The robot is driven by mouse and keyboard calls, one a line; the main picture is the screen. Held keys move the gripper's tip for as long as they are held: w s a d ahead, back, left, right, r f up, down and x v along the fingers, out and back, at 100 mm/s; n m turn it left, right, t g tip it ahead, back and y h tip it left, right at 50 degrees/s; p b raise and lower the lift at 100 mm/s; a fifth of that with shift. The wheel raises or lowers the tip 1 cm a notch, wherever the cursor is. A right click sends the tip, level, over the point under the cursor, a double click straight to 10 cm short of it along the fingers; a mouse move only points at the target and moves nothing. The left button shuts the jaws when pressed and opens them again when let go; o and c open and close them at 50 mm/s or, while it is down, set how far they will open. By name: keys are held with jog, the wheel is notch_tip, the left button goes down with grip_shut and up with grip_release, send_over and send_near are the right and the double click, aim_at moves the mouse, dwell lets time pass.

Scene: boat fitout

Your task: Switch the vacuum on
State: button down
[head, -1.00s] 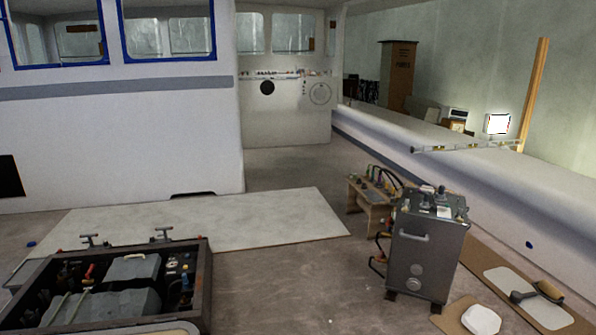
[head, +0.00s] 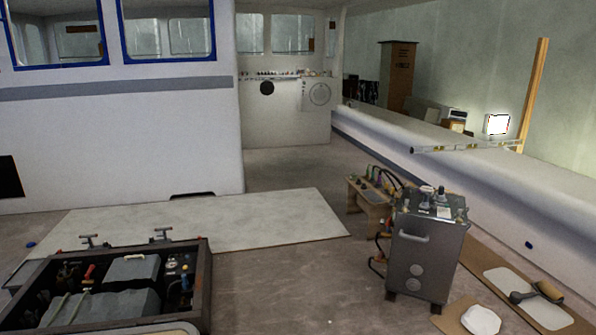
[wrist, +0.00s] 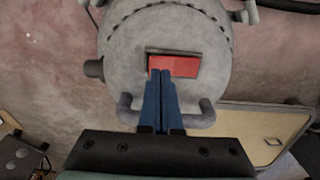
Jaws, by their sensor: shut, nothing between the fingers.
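The vacuum (wrist: 125,45) shows from above in the wrist view as a round grey lid with a curved handle at its near side. A red rocker switch (wrist: 187,66) sits in a dark recess in the middle of the lid. My gripper (wrist: 161,72) is shut with its blue fingers side by side and empty. Its tips overlap the left part of the switch and hide some of it. I cannot tell whether they touch it or which way the rocker is tilted. I cannot make out the vacuum or my gripper in the head view.
In the wrist view a pale panel (wrist: 270,128) lies right of the vacuum. In the head view a grey metal cabinet (head: 426,262) stands at right, an open equipment box (head: 203,285) at lower left.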

jog(key=shift+f+b, duration=0.75)
jog(key=shift+f, duration=0.4)
dwell(0.4)
notch_tip(320, 180, up, 7)
jog(key=p, duration=0.7)
jog(key=shift+r+p, duration=0.1)
jog(key=shift+p, duration=0.3)
